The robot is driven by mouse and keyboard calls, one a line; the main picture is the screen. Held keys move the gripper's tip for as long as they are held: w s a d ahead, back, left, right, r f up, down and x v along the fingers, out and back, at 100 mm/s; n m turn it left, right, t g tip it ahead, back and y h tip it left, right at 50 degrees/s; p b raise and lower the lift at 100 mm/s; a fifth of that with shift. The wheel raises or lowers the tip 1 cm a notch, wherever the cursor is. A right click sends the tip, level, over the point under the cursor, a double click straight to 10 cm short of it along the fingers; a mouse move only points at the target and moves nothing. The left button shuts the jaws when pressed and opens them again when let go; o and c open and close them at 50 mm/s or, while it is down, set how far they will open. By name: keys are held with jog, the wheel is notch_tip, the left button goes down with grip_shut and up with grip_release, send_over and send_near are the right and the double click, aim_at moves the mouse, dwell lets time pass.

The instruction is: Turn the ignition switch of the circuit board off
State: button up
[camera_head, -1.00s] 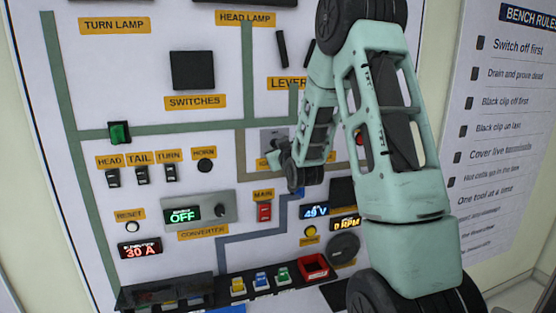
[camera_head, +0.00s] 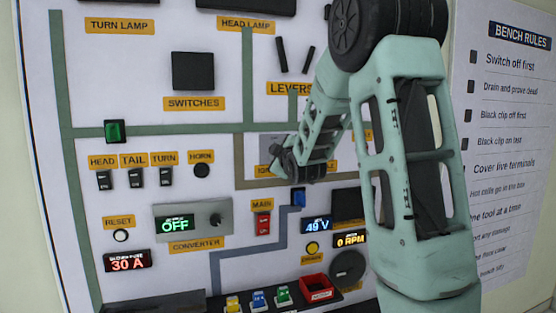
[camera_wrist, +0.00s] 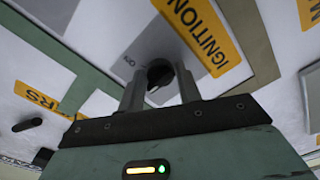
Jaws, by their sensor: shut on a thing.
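The ignition switch is a round black knob (camera_wrist: 159,74) on a grey plate (camera_wrist: 135,42), beside the yellow IGNITION label (camera_wrist: 203,35) in the wrist view. My gripper (camera_wrist: 160,90) has its two grey fingers on either side of the knob and is shut on it. In the head view my gripper (camera_head: 284,160) is at the grey ignition plate (camera_head: 270,148) on the board, and my arm hides the knob and most of the label. Small lettering shows on the plate, but I cannot tell the knob's setting.
The board carries a red MAIN switch (camera_head: 263,224), a converter panel (camera_head: 193,221) reading OFF, a 49 V display (camera_head: 316,225) and a 0 RPM display (camera_head: 350,240). Levers (camera_head: 282,54) stick out above my gripper. A red tray (camera_head: 318,288) sits below.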

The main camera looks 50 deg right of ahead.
dwell(0.4)
jog(key=o, duration=0.9)
